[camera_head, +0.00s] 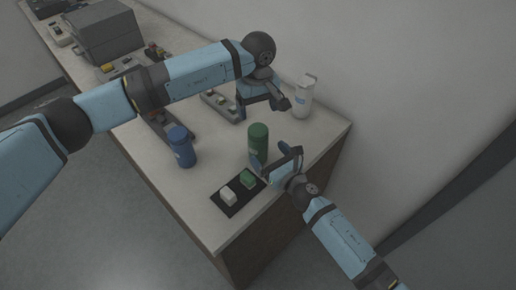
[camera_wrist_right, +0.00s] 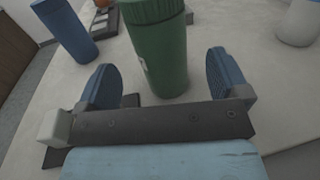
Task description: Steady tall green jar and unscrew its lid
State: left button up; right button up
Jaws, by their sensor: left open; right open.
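The tall green jar (camera_head: 258,143) stands upright on the bench near its right end. It also shows upright in the right wrist view (camera_wrist_right: 158,45), where its top is cut off by the frame edge. My right gripper (camera_head: 272,155) is open, low beside the jar. In the right wrist view its two blue fingers (camera_wrist_right: 160,84) are spread, with the jar between and just beyond them; I see no contact. My left gripper (camera_head: 264,112) is open above and behind the jar, apart from it, its fingertips partly hidden by its own arm.
A blue jar (camera_head: 181,147) stands to the left and a white bottle (camera_head: 303,97) behind right. Grey equipment (camera_head: 103,32) fills the far left; a wall runs along the right.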

aim_at(258, 130)
jog(key=shift+x, duration=2.6)
grip_shut()
pick_arm(q)
jog(key=m, duration=0.8)
jog(key=shift+m, duration=0.4)
jog(key=shift+f, duration=4)
